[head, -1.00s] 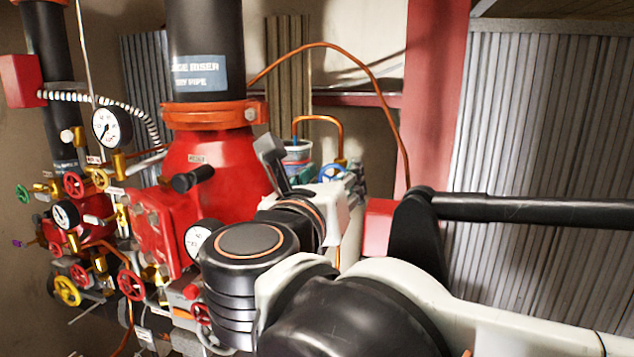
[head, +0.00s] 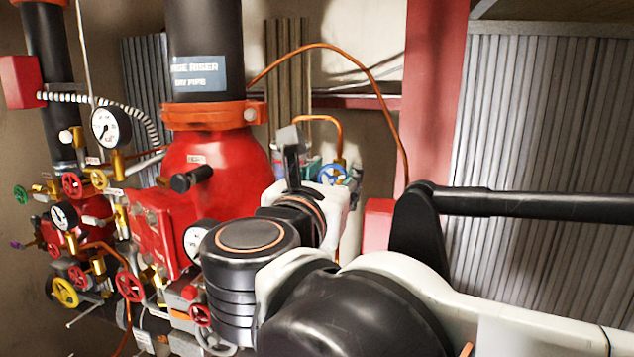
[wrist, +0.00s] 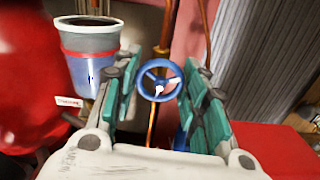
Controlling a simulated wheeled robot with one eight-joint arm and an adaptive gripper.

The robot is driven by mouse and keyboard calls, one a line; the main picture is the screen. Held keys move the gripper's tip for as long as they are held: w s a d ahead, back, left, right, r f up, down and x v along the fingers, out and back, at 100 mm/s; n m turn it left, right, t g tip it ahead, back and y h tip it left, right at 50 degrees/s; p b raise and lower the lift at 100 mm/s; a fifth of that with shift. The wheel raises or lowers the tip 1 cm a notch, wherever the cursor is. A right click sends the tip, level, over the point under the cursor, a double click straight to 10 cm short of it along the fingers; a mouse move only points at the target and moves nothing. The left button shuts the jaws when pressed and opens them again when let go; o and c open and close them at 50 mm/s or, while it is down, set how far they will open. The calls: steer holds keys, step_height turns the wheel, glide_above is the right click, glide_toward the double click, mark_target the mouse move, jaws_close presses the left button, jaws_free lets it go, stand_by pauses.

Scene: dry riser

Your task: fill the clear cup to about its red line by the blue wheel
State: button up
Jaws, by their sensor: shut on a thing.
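The blue wheel (wrist: 158,80) shows between the two teal-padded fingers of my gripper (wrist: 160,95) in the wrist view. My gripper is shut on it, though the exact contact is hard to see. In the head view the blue wheel (head: 332,174) is just right of my gripper (head: 297,160), whose fingertips are partly hidden there. The clear cup (wrist: 90,72) stands upright left of the fingers in the wrist view. It has a red line below its dark rim and looks bluish below that line. I cannot tell the water level. In the head view the cup is mostly hidden behind my gripper.
A copper pipe (head: 322,119) bends down near the wheel. The big red riser valve (head: 215,150) stands to the left, with several small coloured wheels and gauges (head: 110,127) farther left. A red post (head: 433,100) and grey corrugated panel (head: 550,120) are at the right.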

steer(key=shift+m, duration=0.7)
steer(key=o, duration=0.8)
steer(key=v, duration=1.2)
